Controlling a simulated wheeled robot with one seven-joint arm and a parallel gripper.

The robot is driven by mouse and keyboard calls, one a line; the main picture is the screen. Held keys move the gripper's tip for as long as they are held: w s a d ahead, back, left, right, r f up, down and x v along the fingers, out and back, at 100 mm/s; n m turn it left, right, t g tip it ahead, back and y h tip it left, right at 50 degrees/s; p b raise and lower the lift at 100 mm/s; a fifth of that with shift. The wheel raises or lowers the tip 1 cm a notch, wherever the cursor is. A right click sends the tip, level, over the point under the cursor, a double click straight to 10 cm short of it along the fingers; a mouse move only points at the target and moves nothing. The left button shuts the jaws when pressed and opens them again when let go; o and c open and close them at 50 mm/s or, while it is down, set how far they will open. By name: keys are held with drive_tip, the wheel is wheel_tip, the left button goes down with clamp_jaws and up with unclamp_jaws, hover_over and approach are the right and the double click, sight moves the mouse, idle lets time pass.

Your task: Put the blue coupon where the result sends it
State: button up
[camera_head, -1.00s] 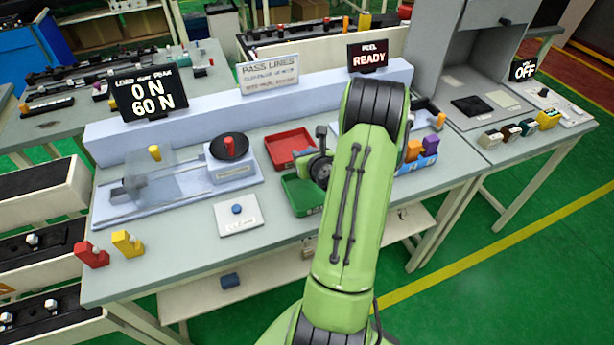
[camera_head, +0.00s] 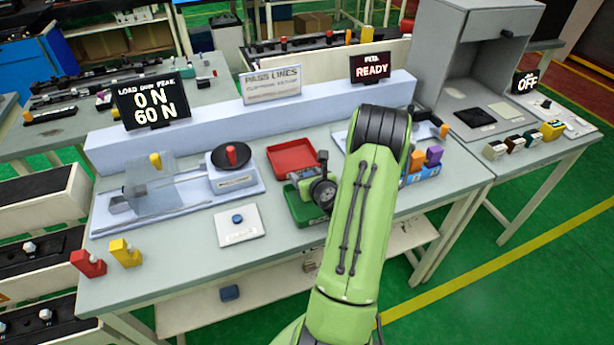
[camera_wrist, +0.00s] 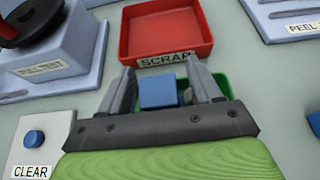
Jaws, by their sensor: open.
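My gripper (camera_wrist: 168,90) is open above the green tray (camera_wrist: 213,82), close to the red SCRAP tray (camera_wrist: 165,30). A blue block (camera_wrist: 158,93), which looks like the blue coupon, shows between the two fingers. I cannot tell whether it touches either finger or rests on the tray. In the head view my wrist hides it and covers part of the green tray (camera_head: 300,210). The red tray (camera_head: 292,158) looks empty. A load display (camera_head: 152,100) reads 0 N and peak 60 N. A PASS LINES sign (camera_head: 272,84) stands behind; its small text is unreadable.
The CLEAR pad with a blue button (camera_head: 237,219) lies left of the green tray. Red (camera_head: 88,262) and yellow (camera_head: 125,252) blocks stand at the front left. Coloured blocks (camera_head: 422,165) stand right of my arm.

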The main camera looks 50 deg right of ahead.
drive_tip(key=shift+r, duration=0.2)
drive_tip(key=b+v, duration=1.1)
drive_tip(key=v, duration=0.1)
drive_tip(key=w+a+n+g+y, duration=0.1)
drive_tip(key=w+a+n+y, duration=0.15)
drive_tip(key=a+n, duration=0.7)
drive_tip(key=w+a+n+g+y, duration=0.1)
drive_tip(key=w+a+n+y, duration=0.15)
drive_tip(key=a+n, duration=0.75)
drive_tip(key=s+a+r+n+g+y, duration=0.1)
drive_tip(key=s+a+r+n+g, duration=0.2)
drive_tip(key=s+a+n, duration=0.7)
drive_tip(key=s+n, duration=0.2)
drive_tip(key=n, duration=1)
drive_tip(key=shift+a+r+n+y, duration=0.25)
drive_tip(key=shift+a+n+y, duration=0.05)
drive_tip(key=shift+a+n, duration=0.05)
